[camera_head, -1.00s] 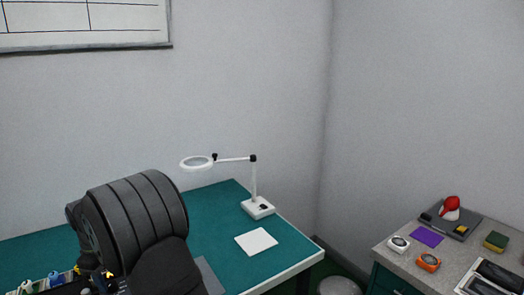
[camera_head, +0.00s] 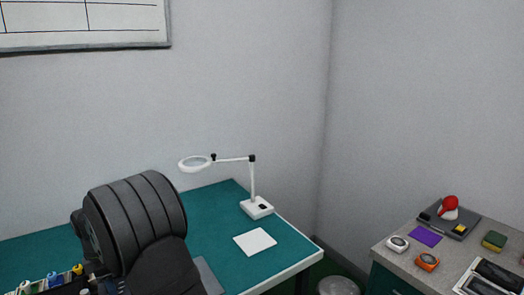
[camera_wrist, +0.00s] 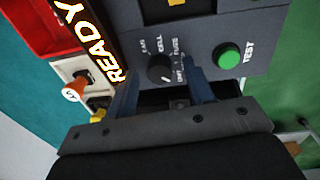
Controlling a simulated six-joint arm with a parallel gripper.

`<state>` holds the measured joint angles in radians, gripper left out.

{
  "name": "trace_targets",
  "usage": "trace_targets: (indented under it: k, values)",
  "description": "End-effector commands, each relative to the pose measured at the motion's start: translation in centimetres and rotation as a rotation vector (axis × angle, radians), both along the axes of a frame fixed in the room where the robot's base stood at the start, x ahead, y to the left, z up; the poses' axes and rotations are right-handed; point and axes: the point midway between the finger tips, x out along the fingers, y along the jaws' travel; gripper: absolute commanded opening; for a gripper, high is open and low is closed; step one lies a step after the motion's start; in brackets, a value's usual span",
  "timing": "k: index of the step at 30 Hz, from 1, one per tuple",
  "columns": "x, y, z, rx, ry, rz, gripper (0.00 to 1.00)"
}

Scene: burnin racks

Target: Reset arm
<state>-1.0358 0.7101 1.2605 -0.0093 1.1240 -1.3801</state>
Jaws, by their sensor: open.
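In the wrist view my gripper (camera_wrist: 161,78) is open. Its two dark blue fingers stand apart on either side of a black rotary knob (camera_wrist: 159,68) on a dark grey panel (camera_wrist: 232,22). Nothing is visibly held, and I cannot tell how far the fingertips are from the panel. In the head view my arm fills the lower left and the gripper does not show.
A green TEST button (camera_wrist: 229,55), a lit READY sign (camera_wrist: 92,45) and an orange-tipped part (camera_wrist: 75,92) surround the knob. A teal bench (camera_head: 205,230) holds a magnifier lamp (camera_head: 257,207) and a white pad (camera_head: 255,241). A grey counter (camera_head: 404,262) stands right.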

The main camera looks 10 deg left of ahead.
Motion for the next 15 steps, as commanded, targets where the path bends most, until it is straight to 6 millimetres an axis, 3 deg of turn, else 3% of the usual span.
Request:
trace_targets:
  k: [15]
  values:
    - [-0.3,-0.3,10.2,0.001,-0.001,0.004,0.48]
